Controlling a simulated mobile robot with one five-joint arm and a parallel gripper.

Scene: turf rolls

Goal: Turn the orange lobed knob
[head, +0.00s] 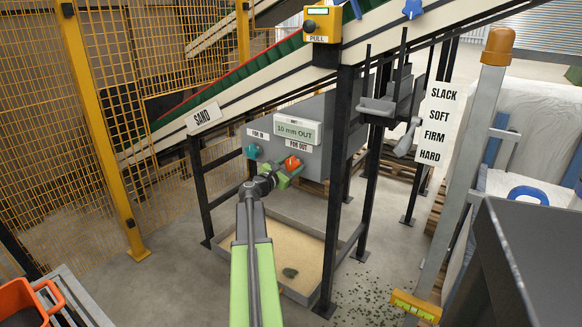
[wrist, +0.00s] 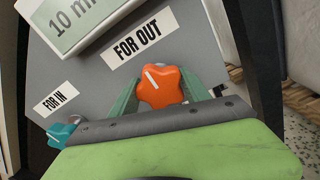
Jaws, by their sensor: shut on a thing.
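The orange lobed knob (wrist: 160,86) sits on a grey panel under a "FOR OUT" label (wrist: 138,41), with a white line on its face pointing up and left. In the head view the knob (head: 292,164) shows at the end of my arm. My gripper (wrist: 165,97) is shut on the knob, with one green finger on its left side and one on its right. The knob's lower edge is hidden behind the gripper body. The display (head: 297,131) above reads "10 mm OUT".
A teal knob (head: 252,151) under "FOR IN" is left of the orange one; it also shows in the wrist view (wrist: 60,135). A dark frame post (head: 341,190) stands right of the panel. A sand tray (head: 322,272) lies below. Yellow mesh fencing (head: 30,100) is at left.

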